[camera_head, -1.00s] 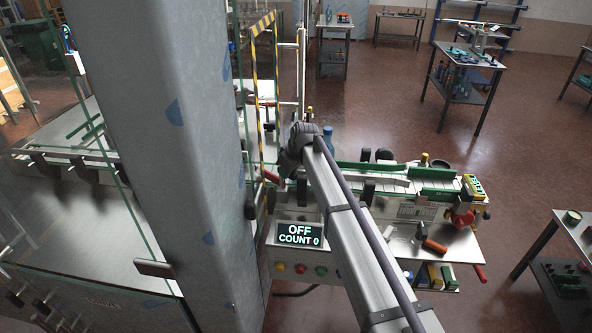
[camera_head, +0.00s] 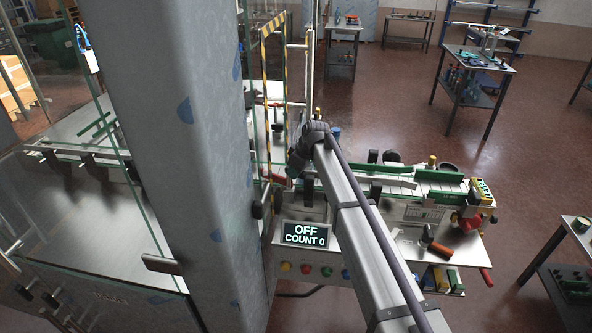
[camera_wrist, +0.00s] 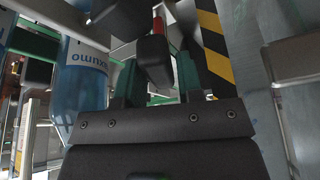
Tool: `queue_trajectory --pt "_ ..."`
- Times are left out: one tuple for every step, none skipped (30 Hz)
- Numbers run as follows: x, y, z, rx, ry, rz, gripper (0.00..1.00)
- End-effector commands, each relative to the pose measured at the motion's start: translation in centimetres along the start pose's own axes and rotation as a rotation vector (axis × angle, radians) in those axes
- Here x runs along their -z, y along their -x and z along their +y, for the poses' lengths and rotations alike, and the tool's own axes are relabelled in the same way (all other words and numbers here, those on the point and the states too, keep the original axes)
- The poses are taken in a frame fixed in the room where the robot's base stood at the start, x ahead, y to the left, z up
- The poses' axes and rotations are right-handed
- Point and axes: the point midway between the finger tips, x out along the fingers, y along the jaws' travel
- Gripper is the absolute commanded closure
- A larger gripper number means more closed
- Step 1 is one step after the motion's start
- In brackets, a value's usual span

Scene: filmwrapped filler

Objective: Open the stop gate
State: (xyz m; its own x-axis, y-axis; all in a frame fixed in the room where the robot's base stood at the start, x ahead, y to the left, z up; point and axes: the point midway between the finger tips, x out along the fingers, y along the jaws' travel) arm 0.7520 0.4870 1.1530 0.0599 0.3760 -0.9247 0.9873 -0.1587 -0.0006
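In the wrist view, my gripper (camera_wrist: 156,82) shows two teal fingers standing apart. A dark block (camera_wrist: 153,58) shows between them, with a narrow red part (camera_wrist: 158,24) above it; I cannot tell whether the fingers touch the block. In the head view, the arm's wrist covers the fingertips, beside the filler line. A red handle (camera_head: 281,181) shows just left of the wrist there. I cannot tell for certain which part is the stop gate. A blue labelled bottle (camera_wrist: 82,78) stands left of the fingers in the wrist view.
A yellow-black striped post (camera_wrist: 213,50) stands close right of the fingers. A display (camera_head: 305,234) reads OFF, COUNT 0, above coloured buttons. The conveyor with green rails (camera_head: 440,176) runs right. A large film-wrapped column (camera_head: 180,150) blocks the left.

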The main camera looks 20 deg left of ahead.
Motion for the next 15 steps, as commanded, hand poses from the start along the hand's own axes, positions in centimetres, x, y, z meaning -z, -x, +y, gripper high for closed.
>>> queue_trajectory --pt "0.0 0.0 0.0 0.000 0.000 0.000 0.61" --pt "0.0 0.0 0.0 0.000 0.000 0.001 0.58" --pt "0.0 0.0 0.0 0.000 0.000 0.001 0.54" --pt "0.0 0.0 0.0 0.000 0.000 0.001 0.52" --pt "0.0 0.0 0.0 -0.001 -0.001 0.001 0.49" --pt "0.0 0.0 0.0 -0.001 -0.001 0.001 0.49" --pt "0.0 0.0 0.0 -0.001 -0.001 0.001 0.49" --pt "0.0 0.0 0.0 -0.001 -0.001 0.001 0.49" --pt "0.0 0.0 0.0 -0.001 -0.001 0.002 0.49" --pt "0.0 0.0 0.0 -0.001 -0.001 0.002 0.49" --pt "0.1 0.0 0.0 -0.001 -0.001 0.002 0.49" --pt "0.1 0.1 0.0 -0.001 -0.001 0.002 0.49" --pt "0.1 0.3 0.0 -0.001 -0.001 0.002 0.49" --pt "0.1 0.6 0.0 -0.001 -0.001 0.002 0.49" --pt "0.2 1.1 0.0 -0.001 -0.001 0.002 0.49"
